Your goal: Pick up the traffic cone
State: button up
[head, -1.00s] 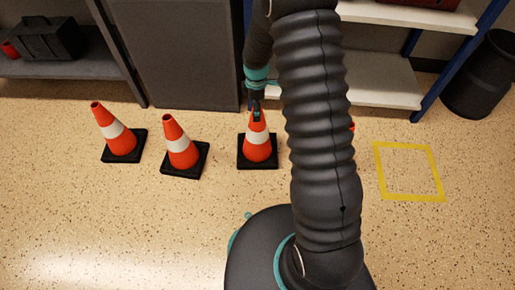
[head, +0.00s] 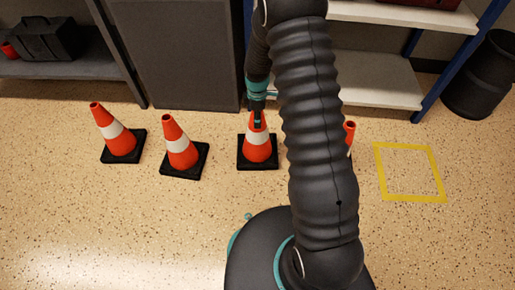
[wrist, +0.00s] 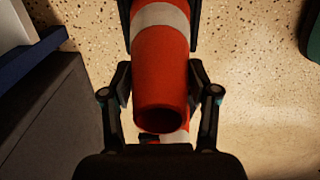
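The traffic cone (head: 258,149) in the middle of the row is orange with a white band and a black square base. It stands upright on the floor. My gripper (head: 257,121) is at its top, pointing down. In the wrist view the cone's hollow top (wrist: 160,118) lies between the two fingers of my gripper (wrist: 160,40). The fingers look spread, close along both sides of the cone, and contact is not clear. Two similar cones stand to the left, a near one (head: 181,150) and a farther one (head: 118,140). Another cone (head: 349,134) is mostly hidden behind my arm.
A yellow taped square (head: 410,198) on the floor at the right is empty. A dark cabinet (head: 178,55) and a blue-framed shelf (head: 380,83) stand behind the row. A black bin (head: 480,78) stands at the far right. The floor at front left is clear.

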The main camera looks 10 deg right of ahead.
grip_shut()
jog(key=shift+r, duration=0.15)
